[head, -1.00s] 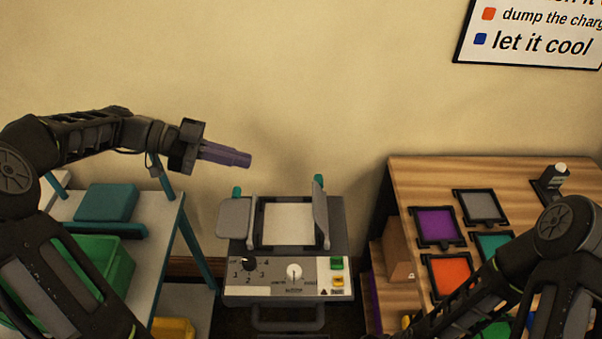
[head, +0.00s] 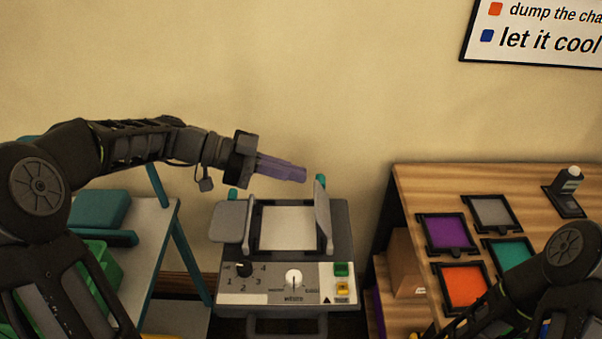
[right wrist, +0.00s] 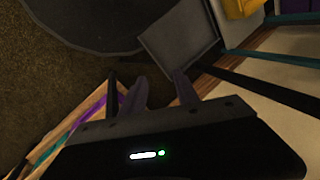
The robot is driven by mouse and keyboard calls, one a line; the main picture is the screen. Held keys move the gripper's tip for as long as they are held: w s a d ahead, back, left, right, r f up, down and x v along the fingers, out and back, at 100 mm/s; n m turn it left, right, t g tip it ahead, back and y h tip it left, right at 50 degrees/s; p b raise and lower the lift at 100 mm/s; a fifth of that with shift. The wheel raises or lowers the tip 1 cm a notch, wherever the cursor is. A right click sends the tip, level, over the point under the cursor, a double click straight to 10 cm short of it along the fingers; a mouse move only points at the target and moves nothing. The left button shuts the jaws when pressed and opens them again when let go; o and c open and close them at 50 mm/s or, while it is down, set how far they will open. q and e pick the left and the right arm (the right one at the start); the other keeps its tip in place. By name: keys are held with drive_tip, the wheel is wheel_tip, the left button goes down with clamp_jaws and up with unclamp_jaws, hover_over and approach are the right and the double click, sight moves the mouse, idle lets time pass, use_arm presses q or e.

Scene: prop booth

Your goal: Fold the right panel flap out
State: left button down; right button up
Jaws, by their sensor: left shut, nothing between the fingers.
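The grey machine (head: 232,295) stands on the floor between two tables. Its right panel flap (head: 323,216) stands up nearly on edge beside the pale centre plate (head: 287,228). Its left flap (head: 230,221) lies folded out flat to the left. My left gripper (head: 305,174) is shut and empty, its purple fingers pointing right, and in the picture its tips are just above and left of the right flap's top; I see no contact. My right gripper (right wrist: 161,90) shows in the right wrist view with its fingers apart and nothing between them; in the head view it is out of sight.
A wooden table (head: 415,185) on the right holds framed coloured tiles, purple (head: 446,231) and orange (head: 463,286) among them. A white table (head: 155,235) on the left bears a teal box (head: 100,210) and a green bin (head: 105,268). The wall is behind.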

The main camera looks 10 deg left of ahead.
use_arm(q)
drive_tip(key=shift+x, duration=1)
